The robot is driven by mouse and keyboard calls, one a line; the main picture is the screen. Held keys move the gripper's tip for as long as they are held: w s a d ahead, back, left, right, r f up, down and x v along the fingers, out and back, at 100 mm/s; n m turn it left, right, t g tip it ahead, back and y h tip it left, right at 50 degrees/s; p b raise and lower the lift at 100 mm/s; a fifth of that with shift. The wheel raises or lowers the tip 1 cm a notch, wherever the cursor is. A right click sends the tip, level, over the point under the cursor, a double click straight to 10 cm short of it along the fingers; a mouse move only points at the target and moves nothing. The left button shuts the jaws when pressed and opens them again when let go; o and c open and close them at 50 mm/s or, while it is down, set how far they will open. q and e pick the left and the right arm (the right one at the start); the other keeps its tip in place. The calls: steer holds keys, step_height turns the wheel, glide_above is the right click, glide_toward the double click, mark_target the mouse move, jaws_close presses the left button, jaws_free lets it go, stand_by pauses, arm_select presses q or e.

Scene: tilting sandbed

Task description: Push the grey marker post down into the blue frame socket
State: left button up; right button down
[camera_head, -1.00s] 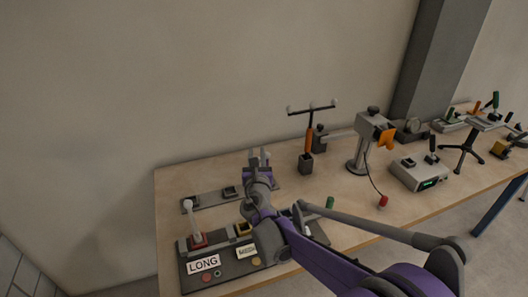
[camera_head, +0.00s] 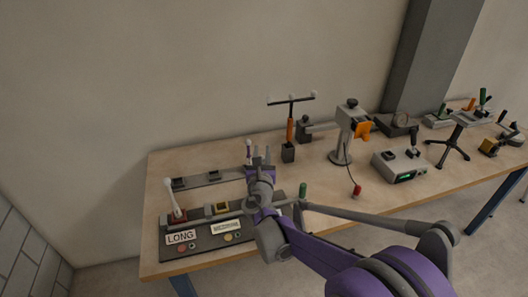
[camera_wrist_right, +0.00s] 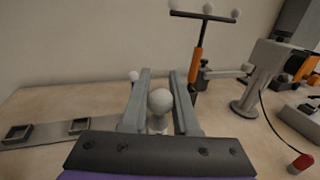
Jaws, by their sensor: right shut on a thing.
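My right gripper (camera_head: 262,155) is over the right part of the socket boards; in the right wrist view its two fingers (camera_wrist_right: 160,74) stand either side of a post with a pale ball top (camera_wrist_right: 160,101). It is shut on this post, which I take for the grey marker post. Its lower part is hidden in the wrist view, and the gripper hides it in the head view. I see no blue frame socket; my right arm covers the right part of the front board. My left gripper is not in view.
The rear board has dark frames (camera_head: 213,175) and a ball-topped post (camera_head: 248,150). A T-shaped stand (camera_head: 290,128) and a clamp stand (camera_head: 342,145) are to the right.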

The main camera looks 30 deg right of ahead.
steer(key=shift+f+b, duration=0.3)
steer(key=shift+f, duration=0.2)
step_height(320, 180, down, 8)
steer(key=b, duration=0.6)
steer(key=shift+f, duration=0.1)
steer(key=c, duration=0.6)
jaws_free()
